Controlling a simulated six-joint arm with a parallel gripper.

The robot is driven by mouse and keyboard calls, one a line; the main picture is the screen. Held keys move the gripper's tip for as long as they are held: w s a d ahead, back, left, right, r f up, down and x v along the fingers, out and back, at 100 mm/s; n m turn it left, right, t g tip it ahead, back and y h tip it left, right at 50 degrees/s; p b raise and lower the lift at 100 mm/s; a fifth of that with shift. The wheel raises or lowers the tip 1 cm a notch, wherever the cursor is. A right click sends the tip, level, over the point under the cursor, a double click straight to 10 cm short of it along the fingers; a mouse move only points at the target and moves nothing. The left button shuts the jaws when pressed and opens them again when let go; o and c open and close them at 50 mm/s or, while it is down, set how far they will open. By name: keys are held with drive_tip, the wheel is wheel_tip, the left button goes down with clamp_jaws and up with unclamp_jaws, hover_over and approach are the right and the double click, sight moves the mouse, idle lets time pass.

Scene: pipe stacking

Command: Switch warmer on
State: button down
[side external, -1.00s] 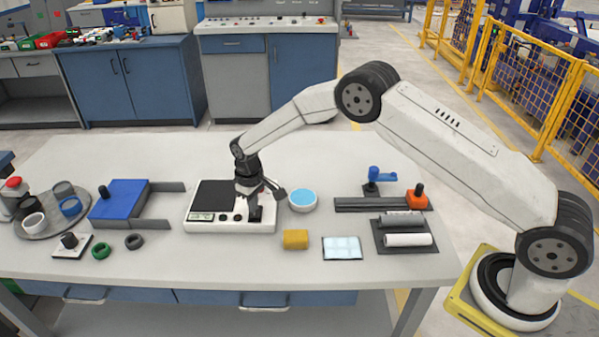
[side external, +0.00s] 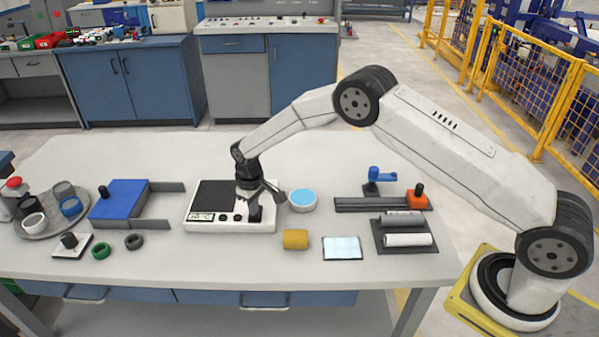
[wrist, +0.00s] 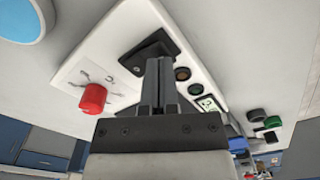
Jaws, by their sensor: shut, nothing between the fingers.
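The warmer (side external: 231,226) is a white box on the table with a dark plate (side external: 212,196) on top and small dark knobs and a display along its front. In the wrist view its white housing (wrist: 205,70) shows, with a black switch-like part (wrist: 137,55) on a dark base, round buttons and a lit display. My gripper (side external: 254,214) is over the right part of the warmer, pointing down. In the wrist view its fingers (wrist: 160,72) are together and empty, with the tips at the black part. They hide some of it; I cannot tell contact or the switch position.
A red knob (wrist: 92,98) shows beside the fingers. A blue-topped round dish (side external: 302,200) stands right of the warmer. A yellow piece (side external: 295,239) and a pale pad (side external: 342,248) lie in front. A blue block (side external: 119,199) with rails stands left. Free table lies behind.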

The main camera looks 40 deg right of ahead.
drive_tip(key=shift+f, duration=0.5)
idle(0.3)
drive_tip(key=shift+r, duration=3.55)
